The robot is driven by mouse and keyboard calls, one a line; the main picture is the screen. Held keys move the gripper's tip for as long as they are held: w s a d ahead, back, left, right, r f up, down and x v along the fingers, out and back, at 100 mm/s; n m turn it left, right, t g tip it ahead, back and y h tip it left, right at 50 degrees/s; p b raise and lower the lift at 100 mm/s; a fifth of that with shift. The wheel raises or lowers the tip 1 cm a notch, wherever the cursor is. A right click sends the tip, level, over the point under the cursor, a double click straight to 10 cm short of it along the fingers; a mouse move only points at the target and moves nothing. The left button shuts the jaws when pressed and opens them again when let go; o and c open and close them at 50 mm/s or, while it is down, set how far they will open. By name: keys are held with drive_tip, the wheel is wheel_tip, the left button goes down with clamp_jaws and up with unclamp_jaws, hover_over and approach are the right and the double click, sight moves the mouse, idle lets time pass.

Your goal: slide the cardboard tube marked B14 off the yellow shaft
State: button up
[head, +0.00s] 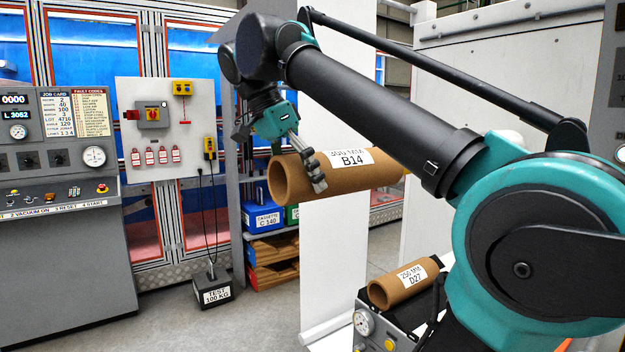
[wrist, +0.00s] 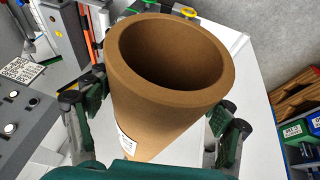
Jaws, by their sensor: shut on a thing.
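The brown cardboard tube marked B14 (head: 375,180) is held roughly level in the middle of the head view. Its near left end is open and hollow, with no shaft showing inside. My gripper (head: 308,165) is shut across the tube close to that left end, coming from above. In the wrist view the tube (wrist: 165,110) lies between the fingers of my gripper (wrist: 158,125), its open end towards the top.
A shorter tube marked D27 (head: 405,283) lies on a low dark unit at the bottom. A white sheet (head: 340,250) hangs behind tube B14. A control desk (head: 60,230) and a shelf with blue bins (head: 263,217) stand behind.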

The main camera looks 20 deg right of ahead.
drive_tip(key=s+a, duration=0.2)
drive_tip(key=a, duration=0.6)
drive_tip(key=shift+s+a, duration=0.2)
drive_tip(key=shift+s, duration=0.05)
idle(0.4)
drive_tip(key=o, duration=1.2)
drive_tip(key=shift+c, duration=0.2)
drive_tip(key=c, duration=1.1)
drive_tip(key=shift+o, duration=0.2)
drive_tip(key=shift+w+a+r, duration=0.1)
